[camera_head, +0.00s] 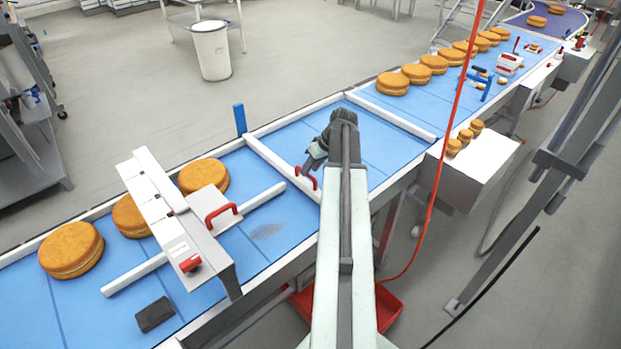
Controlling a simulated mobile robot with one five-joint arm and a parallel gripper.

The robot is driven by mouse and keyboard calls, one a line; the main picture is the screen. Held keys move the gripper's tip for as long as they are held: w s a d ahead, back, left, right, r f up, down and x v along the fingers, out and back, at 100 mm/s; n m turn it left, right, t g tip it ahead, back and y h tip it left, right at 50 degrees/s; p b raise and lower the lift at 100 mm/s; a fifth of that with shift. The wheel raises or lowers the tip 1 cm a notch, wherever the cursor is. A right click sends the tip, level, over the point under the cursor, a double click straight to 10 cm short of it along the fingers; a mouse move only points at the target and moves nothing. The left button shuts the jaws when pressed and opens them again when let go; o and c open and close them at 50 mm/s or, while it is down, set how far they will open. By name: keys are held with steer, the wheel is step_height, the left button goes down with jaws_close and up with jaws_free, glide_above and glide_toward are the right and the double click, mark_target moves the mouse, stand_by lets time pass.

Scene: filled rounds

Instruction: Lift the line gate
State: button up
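A low white bar (268,156) lies across the blue belt and looks like the line gate. A red handle (306,178) stands at its right part. My gripper (312,163) is at the end of my arm, just above and beside this handle in the picture. Its fingers are small and dark, and I cannot tell whether they are open or shut or whether they touch the handle. My arm hides the near right end of the bar. The bar appears to lie down at belt level.
A white housing (165,205) with a red handle (221,214) and red button spans the belt at left. A blue post (240,118) stands at the far edge. A red cable hangs right of my arm.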

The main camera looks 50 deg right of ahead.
steer(key=shift+x, duration=0.8)
jaws_close()
steer(key=shift+r, duration=0.1)
stand_by(0.7)
